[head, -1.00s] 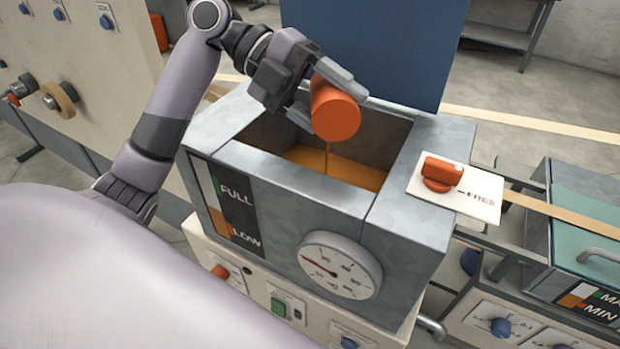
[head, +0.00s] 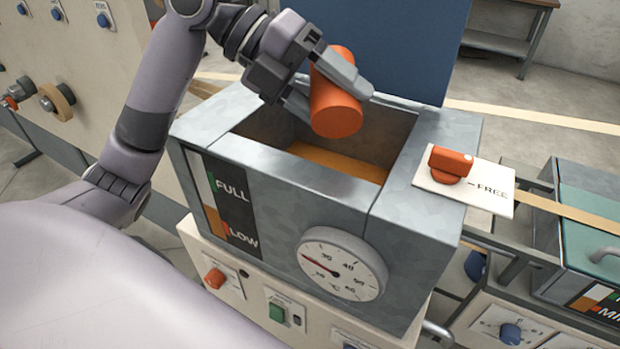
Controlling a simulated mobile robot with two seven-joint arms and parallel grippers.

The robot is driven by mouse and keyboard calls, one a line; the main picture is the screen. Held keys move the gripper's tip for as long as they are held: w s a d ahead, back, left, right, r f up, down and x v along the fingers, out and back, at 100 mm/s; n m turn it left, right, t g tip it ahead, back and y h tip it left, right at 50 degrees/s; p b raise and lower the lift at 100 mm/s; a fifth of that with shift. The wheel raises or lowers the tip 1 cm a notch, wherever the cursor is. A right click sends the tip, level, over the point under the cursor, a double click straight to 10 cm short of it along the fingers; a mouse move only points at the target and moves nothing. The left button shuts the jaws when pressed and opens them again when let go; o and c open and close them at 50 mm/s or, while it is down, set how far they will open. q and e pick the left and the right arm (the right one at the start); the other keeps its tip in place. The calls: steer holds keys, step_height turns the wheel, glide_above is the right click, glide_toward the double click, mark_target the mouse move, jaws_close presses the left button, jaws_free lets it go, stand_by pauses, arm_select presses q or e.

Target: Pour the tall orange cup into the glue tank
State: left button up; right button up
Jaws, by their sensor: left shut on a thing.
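The tall orange cup (head: 337,108) is in my left gripper (head: 330,88), which is shut on it. The cup hangs tilted over the open top of the grey glue tank (head: 290,180), its mouth hidden from me. No stream shows below the cup. Orange-brown liquid (head: 340,160) lies inside the tank. The tank's front has a FULL and LOW level strip (head: 224,205) and a round dial (head: 340,265). My right gripper is not in view.
A blue raised panel (head: 385,45) stands behind the tank opening. An orange knob (head: 450,163) on a white plate marked FREE sits on the tank's right rim. A teal-topped box (head: 595,215) stands at the right.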

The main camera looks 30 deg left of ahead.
arm_select(q)
steer(key=shift+m+t+y+b, duration=0.3)
steer(key=shift+m+t+b, duration=0.1)
steer(key=shift+b, duration=0.05)
steer(key=shift+s+m+t+y, duration=0.1)
steer(key=shift+m+t+y, duration=0.2)
steer(key=shift+t, duration=0.1)
steer(key=shift+d+r+t, duration=0.1)
steer(key=shift+r+t, duration=0.15)
steer(key=shift+t, duration=0.05)
